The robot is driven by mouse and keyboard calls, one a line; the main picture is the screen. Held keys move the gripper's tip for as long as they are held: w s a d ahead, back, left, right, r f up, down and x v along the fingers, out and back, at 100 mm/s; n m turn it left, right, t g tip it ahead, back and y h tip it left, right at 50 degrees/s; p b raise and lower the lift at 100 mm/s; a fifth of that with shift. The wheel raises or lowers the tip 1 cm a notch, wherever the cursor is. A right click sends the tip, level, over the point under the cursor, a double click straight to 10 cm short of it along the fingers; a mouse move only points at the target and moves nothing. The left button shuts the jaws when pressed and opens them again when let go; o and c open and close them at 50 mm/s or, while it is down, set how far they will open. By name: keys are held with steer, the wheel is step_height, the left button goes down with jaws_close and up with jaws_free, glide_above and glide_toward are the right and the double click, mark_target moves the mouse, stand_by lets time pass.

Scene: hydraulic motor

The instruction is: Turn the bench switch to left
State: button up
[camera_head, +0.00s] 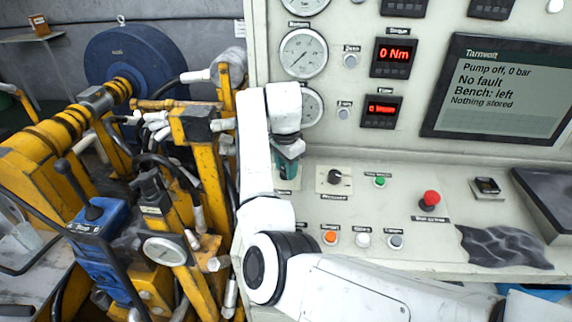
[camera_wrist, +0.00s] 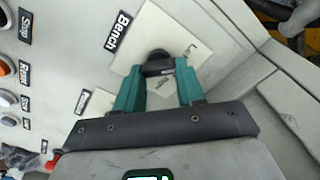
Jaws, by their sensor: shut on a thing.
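The bench switch (camera_wrist: 157,58) is a black knob on a pale square plate (camera_wrist: 135,90), beside a label reading "Bench" in the wrist view. My gripper (camera_wrist: 158,70) has its two green fingers on either side of this knob and is shut on it. In the head view my gripper (camera_head: 287,165) is at the left end of the console, and my arm hides the bench switch there. The screen (camera_head: 505,88) reads "Pump off, 0 bar", "No fault", "Bench: left" and "Nothing stored".
Right of my gripper are another black knob (camera_head: 334,177), a green button (camera_head: 380,181) and a red mushroom button (camera_head: 430,199). An orange button (camera_head: 330,237) and others line the front. A dark cloth (camera_head: 503,246) lies at right. Yellow machinery (camera_head: 190,150) crowds the left.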

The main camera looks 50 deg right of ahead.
mark_target(285, 182)
steer(key=o, duration=1)
steer(key=shift+o, duration=0.2)
step_height(285, 182, up, 11)
steer(key=s+a+b, duration=0.1)
steer(key=shift+a+f, duration=0.15)
steer(key=shift+a, duration=0.05)
